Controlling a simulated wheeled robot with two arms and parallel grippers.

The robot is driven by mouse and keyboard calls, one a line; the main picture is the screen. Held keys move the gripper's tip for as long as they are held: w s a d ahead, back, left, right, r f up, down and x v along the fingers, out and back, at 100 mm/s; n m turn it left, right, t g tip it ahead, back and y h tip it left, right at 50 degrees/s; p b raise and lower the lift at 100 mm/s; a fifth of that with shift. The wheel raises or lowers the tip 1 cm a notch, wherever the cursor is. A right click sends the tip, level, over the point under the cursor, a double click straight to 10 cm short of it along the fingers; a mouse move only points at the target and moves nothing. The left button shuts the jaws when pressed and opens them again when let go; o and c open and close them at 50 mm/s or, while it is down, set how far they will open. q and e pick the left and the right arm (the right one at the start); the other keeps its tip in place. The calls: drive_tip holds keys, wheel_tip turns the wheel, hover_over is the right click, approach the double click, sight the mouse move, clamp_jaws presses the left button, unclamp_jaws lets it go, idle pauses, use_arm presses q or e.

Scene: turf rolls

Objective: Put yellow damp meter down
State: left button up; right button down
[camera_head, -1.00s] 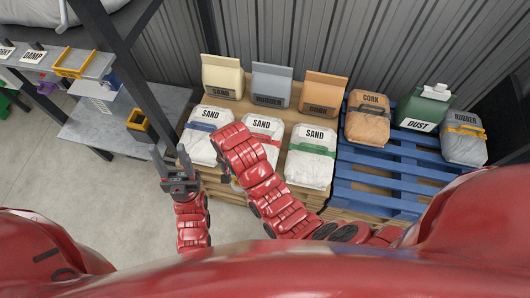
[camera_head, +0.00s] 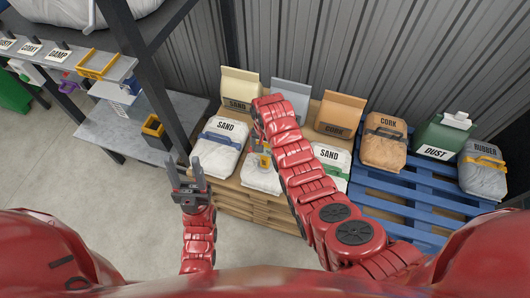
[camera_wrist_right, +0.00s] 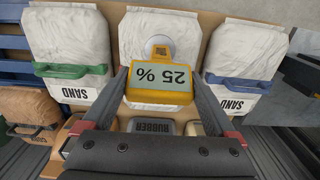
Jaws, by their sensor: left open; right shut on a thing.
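The yellow damp meter (camera_wrist_right: 160,92) has a grey screen that reads "25 %" upside down in the right wrist view. My right gripper (camera_wrist_right: 160,78) is shut on it, with one finger along each side. The meter lies over the middle white sand bag (camera_wrist_right: 160,22); I cannot tell whether it touches the bag. In the head view the meter (camera_head: 264,160) shows small beside my right arm, which hides most of the right gripper and part of that bag. My left gripper (camera_head: 183,168) is open and empty, left of the bags.
White sand bags with a blue handle (camera_head: 217,147) and a green handle (camera_head: 333,158) flank the middle one. Paper sacks stand behind. A blue pallet (camera_head: 408,195) is at right. A grey shelf (camera_head: 120,68) with labels and a lower bench (camera_head: 100,132) stand at left, beside a dark post.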

drive_tip(key=shift+s+f+p, duration=0.1)
drive_tip(key=shift+f+p, duration=0.3)
drive_tip(key=shift+f, duration=1.25)
drive_tip(key=shift+f, duration=0.2)
unclamp_jaws()
drive_tip(key=shift+r, duration=0.1)
